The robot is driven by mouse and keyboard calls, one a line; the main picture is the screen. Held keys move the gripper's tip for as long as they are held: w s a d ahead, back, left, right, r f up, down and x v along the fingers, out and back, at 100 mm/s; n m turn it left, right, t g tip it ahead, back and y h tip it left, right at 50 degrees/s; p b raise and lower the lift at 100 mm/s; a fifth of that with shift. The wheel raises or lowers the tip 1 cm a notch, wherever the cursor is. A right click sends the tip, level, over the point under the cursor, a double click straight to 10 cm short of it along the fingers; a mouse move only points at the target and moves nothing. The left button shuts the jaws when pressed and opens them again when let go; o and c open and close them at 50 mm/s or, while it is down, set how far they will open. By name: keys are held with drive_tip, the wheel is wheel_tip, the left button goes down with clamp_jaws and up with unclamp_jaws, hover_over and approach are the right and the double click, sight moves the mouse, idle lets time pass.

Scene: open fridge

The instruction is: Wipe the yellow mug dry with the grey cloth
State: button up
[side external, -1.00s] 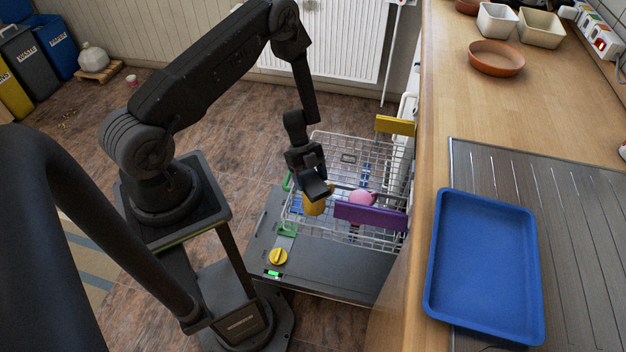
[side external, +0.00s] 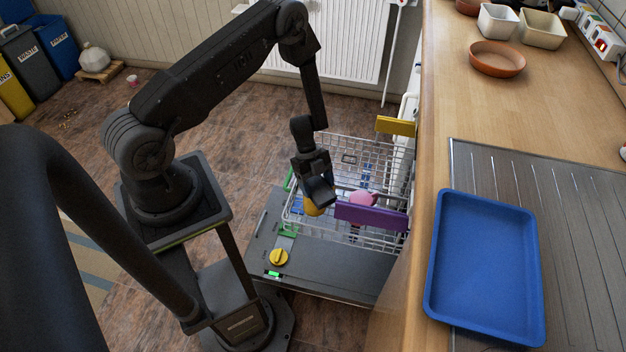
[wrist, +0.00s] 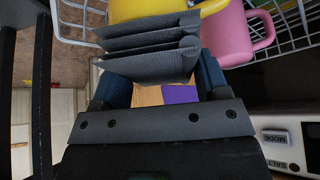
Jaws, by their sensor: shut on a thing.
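The yellow mug (side external: 312,209) stands in the wire rack in the side view, partly covered by my gripper (side external: 321,196). In the wrist view the yellow mug (wrist: 145,9) is at the top edge, mostly cut off. My gripper (wrist: 160,72) is shut on the folded grey cloth (wrist: 150,48), which spans the space in front of the fingers. The cloth's far edge overlaps the mug's near side in the wrist view; whether they touch is hard to tell. In the side view the cloth cannot be told apart from the dark gripper.
A pink mug (side external: 361,198) stands close to the right of the yellow mug. A purple board (side external: 371,215) and a yellow board (side external: 396,126) are at the rack's right side. The wooden worktop (side external: 560,100) with a blue tray (side external: 484,265) lies to the right.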

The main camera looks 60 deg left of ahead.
drive_tip(key=a, duration=0.3)
drive_tip(key=shift+s+a, duration=0.15)
drive_tip(key=shift+s, duration=0.05)
drive_tip(key=shift+w+d, duration=0.2)
drive_tip(key=shift+d, duration=1.55)
drive_tip(key=shift+a+r, duration=0.1)
drive_tip(key=shift+r, duration=3.9)
